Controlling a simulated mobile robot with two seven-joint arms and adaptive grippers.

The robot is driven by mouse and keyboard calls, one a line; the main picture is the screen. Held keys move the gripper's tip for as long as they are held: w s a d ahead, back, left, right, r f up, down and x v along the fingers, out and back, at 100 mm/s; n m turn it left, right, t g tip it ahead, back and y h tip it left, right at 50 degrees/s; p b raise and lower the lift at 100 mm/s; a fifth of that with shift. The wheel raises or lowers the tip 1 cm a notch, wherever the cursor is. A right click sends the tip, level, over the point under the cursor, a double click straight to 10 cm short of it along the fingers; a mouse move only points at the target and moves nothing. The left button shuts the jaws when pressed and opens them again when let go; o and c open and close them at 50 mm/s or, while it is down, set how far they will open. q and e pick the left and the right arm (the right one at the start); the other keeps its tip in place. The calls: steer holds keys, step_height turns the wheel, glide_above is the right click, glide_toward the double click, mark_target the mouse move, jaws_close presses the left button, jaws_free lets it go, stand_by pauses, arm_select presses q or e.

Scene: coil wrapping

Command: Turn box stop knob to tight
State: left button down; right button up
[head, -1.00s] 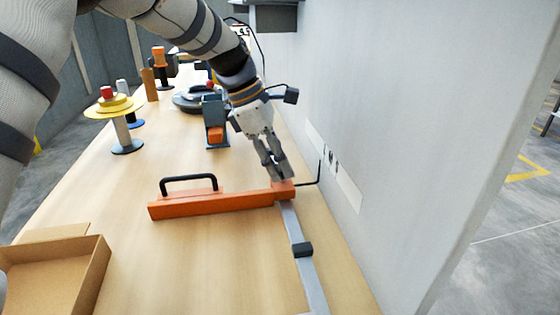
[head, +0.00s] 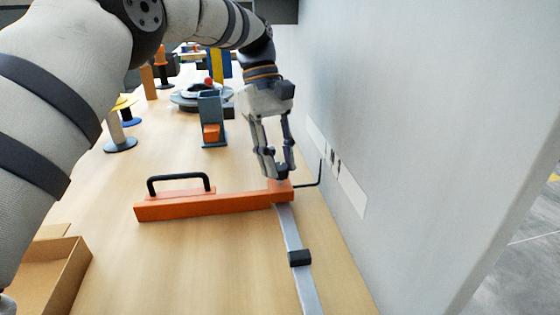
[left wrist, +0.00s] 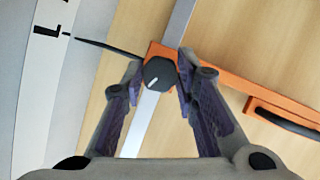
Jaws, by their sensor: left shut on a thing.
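A dark, faceted knob (left wrist: 159,73) with a short white mark sits on the end of the orange box stop bar (left wrist: 230,80) in the left wrist view. My left gripper (left wrist: 158,68) is shut on it, one finger on each side. In the head view, my left gripper (head: 277,170) reaches down onto the right end of the orange bar (head: 200,207), and the knob is hidden by the fingers. A thin black pointer rod (left wrist: 105,47) runs from the bar's end toward a pale label strip (left wrist: 45,60), its tip near a black letter that looks like L. My right gripper is not seen.
A grey rail (head: 292,240) with a black slider (head: 299,258) runs toward me from the bar's end. A grey wall (head: 400,120) stands close on the right. A cardboard box (head: 65,275) is at lower left. Spools and a blue-grey holder (head: 211,120) stand behind.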

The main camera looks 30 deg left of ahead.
arm_select(q)
steer(key=m+y, duration=0.1)
steer(key=m, duration=0.1)
steer(key=m+g+b, duration=0.1)
steer(key=m, duration=0.2)
steer(key=shift+w+d+f+y, duration=0.1)
steer(key=shift+w+y, duration=0.05)
steer(key=shift+y, duration=0.25)
steer(key=shift+d+m+g+y+b, duration=0.1)
steer(key=shift+m+g+y+b, duration=0.2)
steer(key=shift+m, duration=0.85)
steer(key=shift+m+g+y+b, duration=0.25)
steer(key=shift+m+y, duration=0.15)
steer(key=shift+m, duration=0.75)
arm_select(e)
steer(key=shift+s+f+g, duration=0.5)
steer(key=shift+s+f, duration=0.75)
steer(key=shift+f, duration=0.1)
arm_select(q)
steer(key=shift+r, duration=0.2)
steer(key=c, duration=1.3)
jaws_free()
